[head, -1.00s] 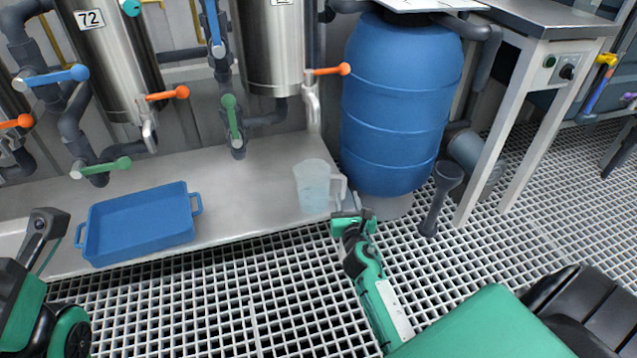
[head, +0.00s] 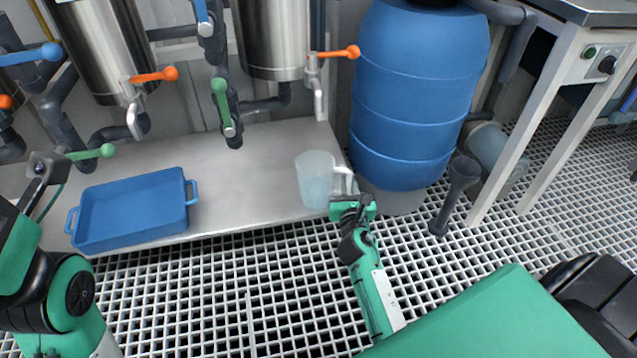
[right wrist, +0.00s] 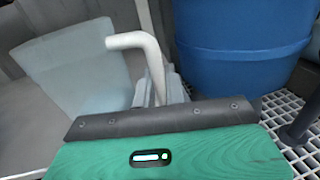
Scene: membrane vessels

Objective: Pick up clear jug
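The clear jug (head: 316,180) stands upright on the steel shelf, near its right end. It is translucent, with a pale handle on its right side. My right gripper (head: 351,200) is at this handle. In the right wrist view, the jug's body (right wrist: 75,60) is at the upper left, and the white handle (right wrist: 152,58) runs down between the grey fingers of my right gripper (right wrist: 160,88). The fingers sit close on both sides of it, with no clear gap.
A blue tray (head: 133,208) lies on the steel shelf (head: 245,175) to the left. A large blue barrel (head: 415,95) stands close to the right of the jug. Valve handles and steel vessels (head: 270,40) hang above the shelf. White grating covers the floor in front.

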